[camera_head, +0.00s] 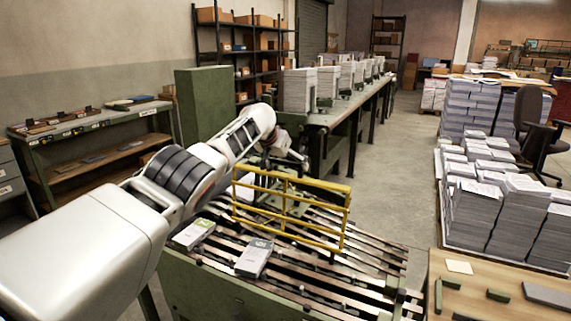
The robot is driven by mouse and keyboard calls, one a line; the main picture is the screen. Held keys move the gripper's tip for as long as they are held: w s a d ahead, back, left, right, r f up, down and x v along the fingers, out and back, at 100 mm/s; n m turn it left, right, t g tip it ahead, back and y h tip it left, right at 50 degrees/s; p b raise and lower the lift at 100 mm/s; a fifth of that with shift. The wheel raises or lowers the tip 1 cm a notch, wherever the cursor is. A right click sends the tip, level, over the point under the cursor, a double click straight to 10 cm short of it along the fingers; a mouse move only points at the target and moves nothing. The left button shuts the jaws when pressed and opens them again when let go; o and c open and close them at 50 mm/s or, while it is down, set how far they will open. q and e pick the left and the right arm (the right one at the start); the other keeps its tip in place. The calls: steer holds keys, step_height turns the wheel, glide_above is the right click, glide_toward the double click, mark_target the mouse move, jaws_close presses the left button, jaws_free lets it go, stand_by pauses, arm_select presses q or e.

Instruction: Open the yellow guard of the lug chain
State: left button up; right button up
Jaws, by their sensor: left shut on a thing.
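The yellow guard (290,213), a barred frame, stands tilted up over the slatted lug chain (310,275) of the green machine. My left arm comes in from the left and reaches over the chain to the far side of the guard. My left gripper (272,168) is at the guard's top left part and is shut on it; its fingertips are small and partly hidden by the bars and my wrist. My right gripper is out of view.
A long bench (345,108) with paper stacks runs back behind the machine. A pallet of tall paper stacks (500,215) stands at right, with a wooden table (480,290) in front. A green workbench (95,128) is at left. Floor between the machine and pallet is clear.

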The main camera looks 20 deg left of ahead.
arm_select(q)
steer(key=o, duration=1.3)
steer(key=shift+c, duration=0.2)
steer(key=shift+s+r, duration=0.3)
steer(key=shift+r, duration=0.1)
steer(key=shift+s+r, duration=0.5)
steer(key=shift+s, duration=0.05)
steer(key=v, duration=0.9)
steer(key=shift+s+r, duration=0.2)
steer(key=shift+r, duration=0.05)
